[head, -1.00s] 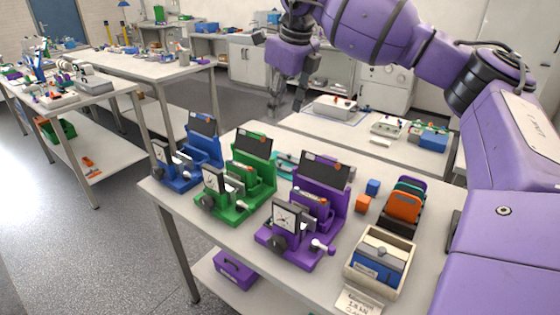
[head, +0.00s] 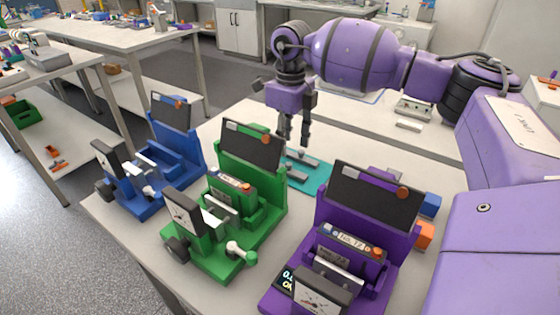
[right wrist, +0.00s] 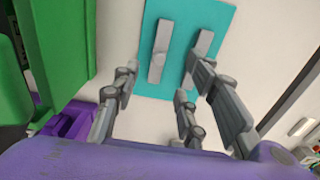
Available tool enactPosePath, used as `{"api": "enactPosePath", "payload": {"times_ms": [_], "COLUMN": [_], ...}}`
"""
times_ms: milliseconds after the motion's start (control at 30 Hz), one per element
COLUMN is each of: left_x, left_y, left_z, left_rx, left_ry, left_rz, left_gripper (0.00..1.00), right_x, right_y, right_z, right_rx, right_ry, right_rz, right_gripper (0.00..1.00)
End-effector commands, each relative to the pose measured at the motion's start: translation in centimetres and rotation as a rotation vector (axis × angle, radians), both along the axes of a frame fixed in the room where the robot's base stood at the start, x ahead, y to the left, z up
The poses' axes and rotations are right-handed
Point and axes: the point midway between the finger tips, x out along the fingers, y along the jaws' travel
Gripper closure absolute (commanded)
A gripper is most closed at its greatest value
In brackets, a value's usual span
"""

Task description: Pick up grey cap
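Two grey bar-shaped pieces lie on a teal mat (right wrist: 180,85) in the right wrist view. The other grey bar (right wrist: 200,50) is partly covered by my right finger. I cannot tell which is the grey cap. In the head view the teal mat (head: 318,180) lies behind the green and purple stations. My right gripper (head: 293,136) points down over the mat's far left side. Its fingers (right wrist: 165,80) are open and empty, above the pieces. My left gripper is out of view.
A green station (head: 238,150) stands close left of the mat and also shows in the right wrist view (right wrist: 60,45). A purple station (head: 370,215) stands in front right, a blue station (head: 175,130) far left.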

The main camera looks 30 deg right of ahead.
Motion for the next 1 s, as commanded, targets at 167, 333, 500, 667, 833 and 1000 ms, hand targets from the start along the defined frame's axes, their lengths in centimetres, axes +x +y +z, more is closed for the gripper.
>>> {"api": "enactPosePath", "payload": {"times_ms": [167,333,500,667,833,1000], "left_x": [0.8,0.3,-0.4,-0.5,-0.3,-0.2], "left_y": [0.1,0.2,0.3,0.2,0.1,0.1], "left_z": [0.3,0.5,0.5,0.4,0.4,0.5], "left_rx": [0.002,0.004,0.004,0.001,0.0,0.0], "left_ry": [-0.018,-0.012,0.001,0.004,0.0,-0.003], "left_rz": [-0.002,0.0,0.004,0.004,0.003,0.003], "left_gripper": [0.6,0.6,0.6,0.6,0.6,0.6], "right_x": [-0.1,-0.1,-0.1,-0.1,-0.1,-0.1], "right_y": [0.0,-0.1,0.0,-0.1,-0.1,-0.1], "right_z": [-1.7,-3.4,-5.8,-7.8,-8.3,-8.3], "right_rx": [0.001,0.0,0.001,0.0,0.001,0.001], "right_ry": [0.006,0.004,0.005,0.003,0.002,0.003], "right_rz": [-0.001,-0.001,0.0,-0.002,-0.002,-0.002], "right_gripper": [0.6,0.6,0.6,0.6,0.6,0.67]}}
